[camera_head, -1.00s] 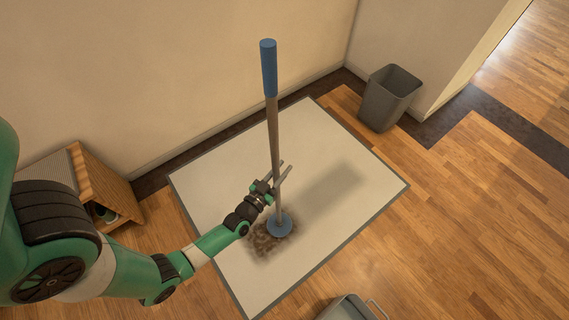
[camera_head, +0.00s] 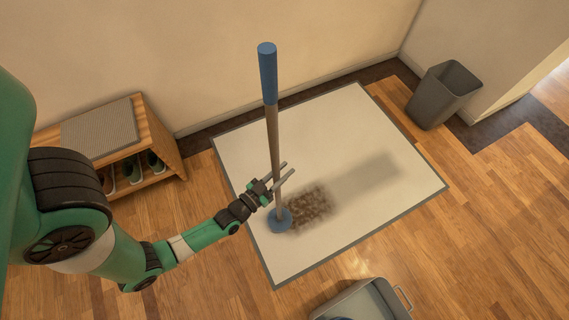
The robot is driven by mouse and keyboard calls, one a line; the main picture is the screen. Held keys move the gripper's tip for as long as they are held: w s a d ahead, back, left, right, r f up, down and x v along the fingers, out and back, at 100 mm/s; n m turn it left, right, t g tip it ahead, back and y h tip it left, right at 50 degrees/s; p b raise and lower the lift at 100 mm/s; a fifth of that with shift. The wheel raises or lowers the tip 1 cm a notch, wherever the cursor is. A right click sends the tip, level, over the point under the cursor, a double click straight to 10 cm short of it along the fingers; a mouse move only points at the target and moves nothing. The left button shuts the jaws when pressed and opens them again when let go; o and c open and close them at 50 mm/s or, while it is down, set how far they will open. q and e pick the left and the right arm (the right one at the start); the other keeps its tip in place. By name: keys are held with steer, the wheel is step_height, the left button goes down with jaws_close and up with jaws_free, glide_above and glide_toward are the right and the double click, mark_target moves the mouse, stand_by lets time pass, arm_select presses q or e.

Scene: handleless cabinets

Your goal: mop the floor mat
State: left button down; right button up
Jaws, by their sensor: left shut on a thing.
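The mop (camera_head: 275,150) has a blue grip, a grey-brown pole and a round blue head (camera_head: 279,220). It stands nearly upright, with its head over the left part of the pale floor mat (camera_head: 290,125). My left gripper (camera_head: 283,178) is shut on the lower part of the pole. A brown speckled dirt patch (camera_head: 311,206) lies on the mat just right of the mop head. A longer grey smudge or shadow (camera_head: 368,178) stretches farther right on the mat. My right gripper is not in view.
A grey bucket (camera_head: 362,302) with a handle stands at the bottom edge, in front of the mat. A grey bin (camera_head: 443,94) stands by the wall at right. A wooden shoe bench (camera_head: 158,140) stands at left. Wood floor right of the mat is clear.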

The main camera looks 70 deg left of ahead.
arm_select(q)
steer(key=shift+s, duration=0.3)
steer(key=shift+w+r, duration=0.1)
steer(key=shift+w, duration=0.05)
steer(key=shift+f+b, duration=0.6)
steer(key=shift+f, duration=0.25)
steer(key=shift+f+b, duration=0.25)
steer(key=shift+b, duration=0.15)
